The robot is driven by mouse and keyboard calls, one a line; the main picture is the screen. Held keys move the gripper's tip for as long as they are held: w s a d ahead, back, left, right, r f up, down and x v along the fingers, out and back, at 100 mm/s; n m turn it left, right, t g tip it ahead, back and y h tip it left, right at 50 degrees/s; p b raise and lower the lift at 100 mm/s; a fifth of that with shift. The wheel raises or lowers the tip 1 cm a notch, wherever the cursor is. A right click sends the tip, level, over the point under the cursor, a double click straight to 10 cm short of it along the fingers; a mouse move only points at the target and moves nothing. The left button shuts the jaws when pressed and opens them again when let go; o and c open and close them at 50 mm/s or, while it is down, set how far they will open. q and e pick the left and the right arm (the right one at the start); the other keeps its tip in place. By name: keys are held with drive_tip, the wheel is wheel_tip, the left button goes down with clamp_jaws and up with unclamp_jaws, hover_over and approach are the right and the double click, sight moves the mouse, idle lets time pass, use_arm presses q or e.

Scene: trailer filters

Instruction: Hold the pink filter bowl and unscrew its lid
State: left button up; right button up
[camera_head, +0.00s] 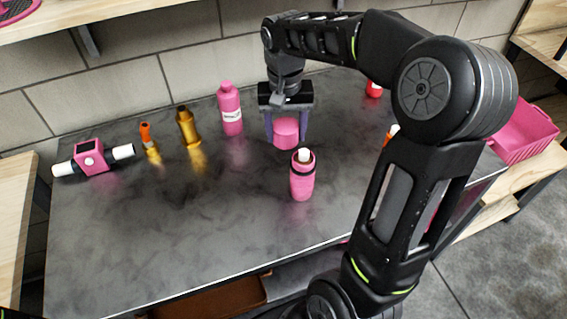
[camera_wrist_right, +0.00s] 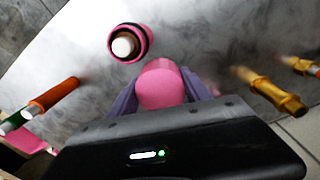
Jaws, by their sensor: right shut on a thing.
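The pink filter bowl (camera_head: 302,183) stands upright and open on the dark table, with a white cartridge end showing in its dark-rimmed mouth. It also shows in the right wrist view (camera_wrist_right: 143,55). My right gripper (camera_head: 287,141) is behind the bowl and apart from it, pointing down. It is shut on a round pink lid (camera_head: 286,131), which sits between its two purple fingers and also shows in the right wrist view (camera_wrist_right: 162,87). Whether the lid touches the table cannot be told. My left gripper is not in view, and nothing holds the bowl.
A pink bottle (camera_head: 230,108) stands left of my right gripper. Further left are a brass fitting (camera_head: 188,127), an orange-topped fitting (camera_head: 149,141) and a pink device with white ends (camera_head: 92,158). A pink crate (camera_head: 524,134) is at right. The table's front left is clear.

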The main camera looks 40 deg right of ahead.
hover_over(286, 175)
wheel_tip(286, 175, down, 9)
drive_tip(key=shift+r, duration=0.1)
drive_tip(key=shift+f, duration=2.3)
drive_tip(key=shift+f, duration=0.2)
drive_tip(key=o, duration=1.5)
drive_tip(key=shift+o, duration=0.2)
drive_tip(key=shift+r, duration=0.1)
wheel_tip(286, 175, up, 12)
drive_tip(key=shift+w+a+r, duration=0.1)
drive_tip(key=shift+a+r, duration=0.05)
